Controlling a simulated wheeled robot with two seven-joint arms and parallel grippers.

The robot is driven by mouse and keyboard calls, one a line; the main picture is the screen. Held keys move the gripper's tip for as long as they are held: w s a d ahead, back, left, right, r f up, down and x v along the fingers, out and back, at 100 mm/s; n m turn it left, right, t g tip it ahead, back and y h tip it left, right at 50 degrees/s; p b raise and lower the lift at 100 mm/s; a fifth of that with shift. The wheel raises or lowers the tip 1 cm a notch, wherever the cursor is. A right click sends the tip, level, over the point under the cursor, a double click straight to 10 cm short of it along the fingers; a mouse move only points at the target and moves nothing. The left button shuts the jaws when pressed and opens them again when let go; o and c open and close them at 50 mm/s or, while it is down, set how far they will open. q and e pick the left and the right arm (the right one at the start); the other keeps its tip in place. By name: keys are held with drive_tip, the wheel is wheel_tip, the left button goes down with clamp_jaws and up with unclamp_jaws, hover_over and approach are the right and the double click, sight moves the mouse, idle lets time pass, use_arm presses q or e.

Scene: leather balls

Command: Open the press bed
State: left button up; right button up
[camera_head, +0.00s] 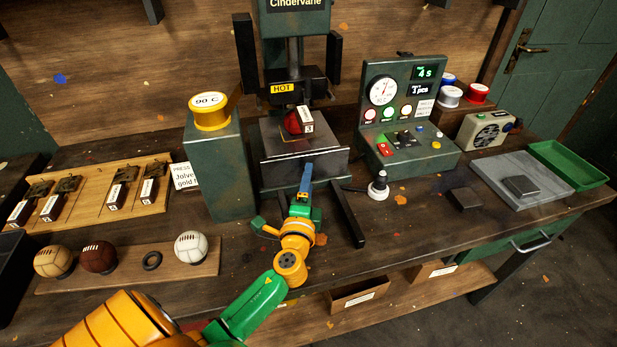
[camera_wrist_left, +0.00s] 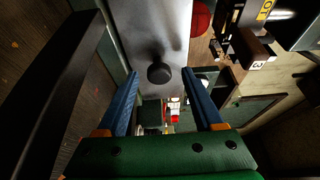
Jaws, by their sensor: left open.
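The press (camera_head: 292,60) stands at the back centre, with a yellow HOT label. Its bed (camera_head: 275,176) is a grey plate with an upright front face, under the press head. A red ball piece (camera_head: 292,122) with a tag marked 3 shows over the bed. In the left wrist view a dark round knob (camera_wrist_left: 160,74) sticks out from the bed's grey metal face (camera_wrist_left: 155,25). My left gripper (camera_head: 308,168) is at the bed's front face. Its blue fingers are open on either side of the knob, with gaps visible on both sides. My right gripper is not in view.
A green post with a yellow 90 C spool (camera_head: 210,112) stands left of the press. A control panel (camera_head: 405,120) stands right. A black-and-white knob (camera_head: 378,187) is nearby. Balls on a wooden board (camera_head: 215,258) lie front left. Dark press legs (camera_head: 347,212) reach forward.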

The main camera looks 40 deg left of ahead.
use_arm(q)
drive_tip(key=shift+w+a+f, duration=0.15)
drive_tip(key=shift+w+a, duration=0.2)
drive_tip(key=shift+w, duration=0.25)
drive_tip(key=shift+s+d, duration=0.1)
drive_tip(key=shift+s, duration=0.05)
drive_tip(key=shift+c, duration=0.4)
clamp_jaws()
idle(0.5)
